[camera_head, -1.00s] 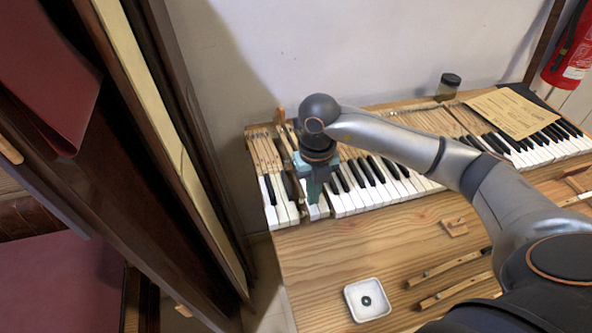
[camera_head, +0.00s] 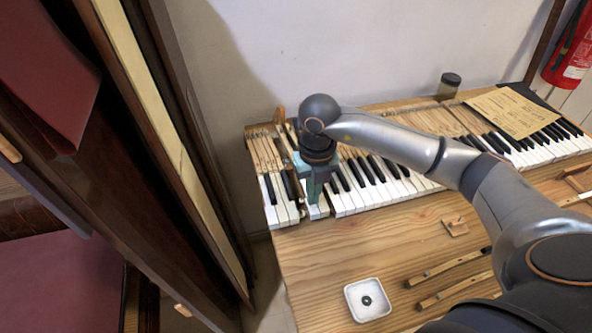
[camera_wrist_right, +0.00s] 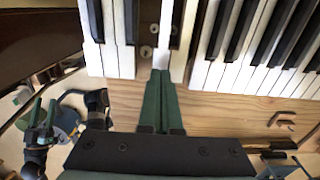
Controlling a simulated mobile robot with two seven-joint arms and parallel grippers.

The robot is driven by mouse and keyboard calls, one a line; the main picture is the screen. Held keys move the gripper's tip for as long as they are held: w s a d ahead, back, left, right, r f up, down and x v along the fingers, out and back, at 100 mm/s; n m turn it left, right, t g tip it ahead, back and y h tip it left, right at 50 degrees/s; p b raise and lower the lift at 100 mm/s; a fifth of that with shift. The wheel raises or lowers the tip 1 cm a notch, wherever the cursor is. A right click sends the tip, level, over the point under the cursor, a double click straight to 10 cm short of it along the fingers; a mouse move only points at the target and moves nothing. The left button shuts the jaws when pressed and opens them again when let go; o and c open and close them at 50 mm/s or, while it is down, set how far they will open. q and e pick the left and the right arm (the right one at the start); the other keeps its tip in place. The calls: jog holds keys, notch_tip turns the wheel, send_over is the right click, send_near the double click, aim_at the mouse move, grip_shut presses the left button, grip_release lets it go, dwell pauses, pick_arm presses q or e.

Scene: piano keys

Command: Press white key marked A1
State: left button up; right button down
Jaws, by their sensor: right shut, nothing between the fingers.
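A row of white and black piano keys (camera_head: 375,188) lies along the wooden bench. My right gripper (camera_head: 316,198) points down over the front of the keys near their left end. Its green fingers are shut with nothing between them. No A1 mark is readable. At the wrist view's left edge, a blurred pair of green fingers (camera_wrist_right: 43,118) looks like my left gripper.
A dark upright panel (camera_head: 165,150) stands close to the keyboard's left end. A white dish (camera_head: 367,300), loose wooden sticks (camera_head: 450,267) and a small wooden block (camera_head: 454,227) lie on the bench. A jar (camera_head: 448,86) and a paper sheet (camera_head: 514,112) are at the back.

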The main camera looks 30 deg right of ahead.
jog(key=shift+f+b, duration=0.8)
jog(key=shift+f, duration=0.35)
jog(key=shift+r, duration=0.1)
notch_tip(320, 180, up, 9)
jog(key=p, duration=0.6)
jog(key=shift+p, duration=0.35)
jog(key=shift+s, duration=0.15)
